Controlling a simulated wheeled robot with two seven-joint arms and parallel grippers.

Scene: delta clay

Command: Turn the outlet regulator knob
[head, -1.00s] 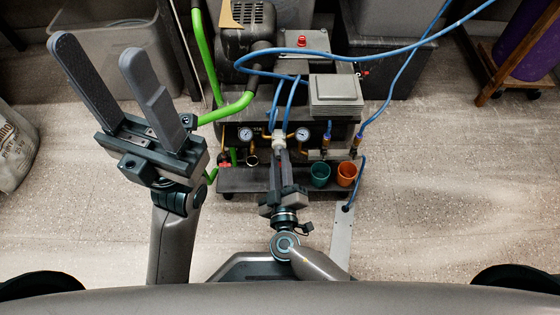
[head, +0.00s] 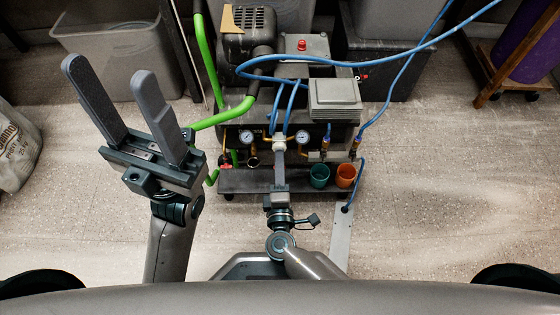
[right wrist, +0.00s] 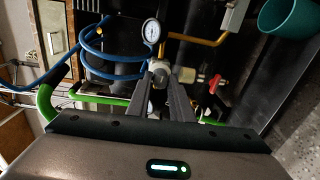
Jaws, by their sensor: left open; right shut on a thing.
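The outlet regulator knob (head: 279,140) is a small pale knob at the front middle of the compressor, between two round gauges. In the right wrist view the knob (right wrist: 159,68) shows at the fingertips, partly hidden by them. My right gripper (head: 279,152) reaches it from the front and is shut on it. Its two fingers (right wrist: 162,84) lie on either side of the knob in the wrist view. My left gripper (head: 110,90) is open and empty, held up at the left, well away from the compressor.
The gauges (head: 246,137) and (head: 303,136) flank the knob closely. Blue hoses (head: 290,105) loop above it. Teal (head: 319,176) and orange (head: 345,176) cups stand right. The floor at right is clear.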

